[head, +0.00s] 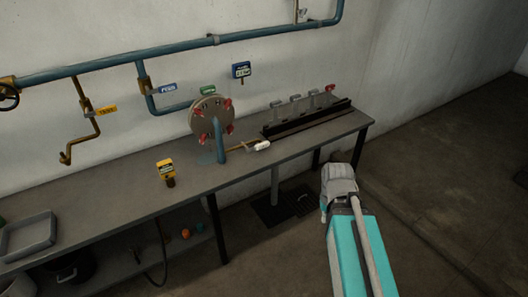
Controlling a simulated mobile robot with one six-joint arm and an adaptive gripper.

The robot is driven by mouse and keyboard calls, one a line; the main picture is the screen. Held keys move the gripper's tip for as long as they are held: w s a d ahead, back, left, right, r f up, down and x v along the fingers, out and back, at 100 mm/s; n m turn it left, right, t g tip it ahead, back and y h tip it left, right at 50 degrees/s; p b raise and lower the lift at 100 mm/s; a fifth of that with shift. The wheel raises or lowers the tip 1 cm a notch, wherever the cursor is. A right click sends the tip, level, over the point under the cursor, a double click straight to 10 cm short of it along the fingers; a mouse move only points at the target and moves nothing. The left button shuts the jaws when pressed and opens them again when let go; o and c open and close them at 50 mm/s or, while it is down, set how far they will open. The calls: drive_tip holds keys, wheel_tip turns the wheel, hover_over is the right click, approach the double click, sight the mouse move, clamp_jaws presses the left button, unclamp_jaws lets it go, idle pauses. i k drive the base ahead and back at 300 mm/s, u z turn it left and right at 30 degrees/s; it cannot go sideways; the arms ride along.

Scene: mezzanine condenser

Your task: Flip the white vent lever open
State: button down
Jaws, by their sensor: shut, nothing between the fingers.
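A small lever with a white grip (262,146) shows near the middle of the head view. It sits on a brass stem low beside the round flanged cover (212,115), just above the bench top. The grip points to the right and lies roughly level. The cover has several red clamps or knobs around its rim and a blue pipe in front of it. My arm is at the lower right, apart from the lever and off the bench's front edge. My gripper's fingers cannot be made out.
The lever is on a long grey bench (120,190) along the wall. A rack with several grey blocks (295,104) stands to its right. A yellow instrument (166,171) stands to its left. Blue pipes (110,66) and a brass crank (88,130) are on the wall. The floor at right is clear.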

sight(263, 144)
drive_tip(key=z, duration=0.1)
drive_tip(key=i, duration=1)
drive_tip(key=u, duration=0.1)
